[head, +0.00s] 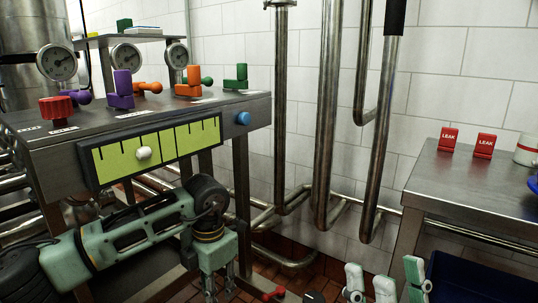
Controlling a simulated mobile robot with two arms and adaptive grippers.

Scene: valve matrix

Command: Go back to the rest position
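My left arm comes in from the lower left, in front of the valve bench. My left gripper (222,284) hangs down at its end. Its thin fingers point at the floor, look apart and hold nothing that I can see. The rest of the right gripper and arm is out of view. Neither gripper touches the bench.
The valve bench (50,150) bears coloured handles, gauges and a yellow-green scale (185,143) with a white knob (143,154). Steel pipes (326,110) run along the tiled wall. A steel table (470,185) at right holds two red LEAK signs (485,145). A red handle (274,294) shows low.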

